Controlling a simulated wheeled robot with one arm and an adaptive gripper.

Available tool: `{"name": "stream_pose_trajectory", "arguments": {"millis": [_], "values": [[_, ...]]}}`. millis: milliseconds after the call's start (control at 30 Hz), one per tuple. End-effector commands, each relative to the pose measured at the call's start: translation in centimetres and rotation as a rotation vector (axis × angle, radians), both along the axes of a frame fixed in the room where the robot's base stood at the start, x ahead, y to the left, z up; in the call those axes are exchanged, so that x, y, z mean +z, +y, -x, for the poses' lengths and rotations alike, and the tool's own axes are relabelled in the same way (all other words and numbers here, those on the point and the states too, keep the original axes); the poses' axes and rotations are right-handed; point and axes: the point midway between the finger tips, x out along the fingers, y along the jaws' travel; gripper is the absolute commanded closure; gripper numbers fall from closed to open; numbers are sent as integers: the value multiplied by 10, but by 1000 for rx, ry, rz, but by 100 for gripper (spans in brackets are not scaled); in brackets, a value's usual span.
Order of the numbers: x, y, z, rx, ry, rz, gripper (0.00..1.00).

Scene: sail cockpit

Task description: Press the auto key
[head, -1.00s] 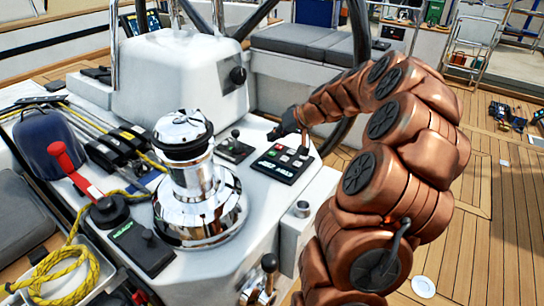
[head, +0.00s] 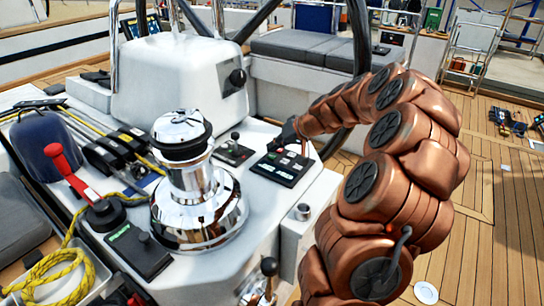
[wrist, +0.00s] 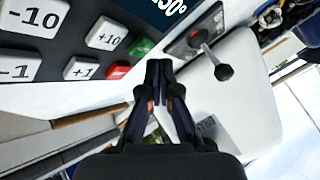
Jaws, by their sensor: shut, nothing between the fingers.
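The black keypad (head: 281,170) lies on the white console and has a small display and several keys. In the wrist view, white keys read -10 (wrist: 33,16), +10 (wrist: 106,34), -1 (wrist: 19,69) and +1 (wrist: 81,69). No key's label reads "auto" legibly; the green key's lettering is too small. My gripper (head: 272,147) is shut and empty at the keypad's far edge. In the wrist view its fingertips (wrist: 159,66) are beside the green and red keys; I cannot tell whether they touch.
A small lever panel (head: 232,152) is left of the keypad. A chrome winch (head: 195,205) stands nearer, with a red-handled lever (head: 68,168) further left. The steering wheel's dark rim (head: 358,50) rises behind my arm. Open wooden deck (head: 500,230) lies right.

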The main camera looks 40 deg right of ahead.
Motion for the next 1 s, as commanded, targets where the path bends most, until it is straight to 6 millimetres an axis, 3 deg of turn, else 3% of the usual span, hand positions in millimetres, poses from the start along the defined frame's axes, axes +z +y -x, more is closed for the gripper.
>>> {"name": "stream_pose_trajectory", "arguments": {"millis": [1000], "values": [[-9, 0, 0, 1, 0, -1, 100]]}}
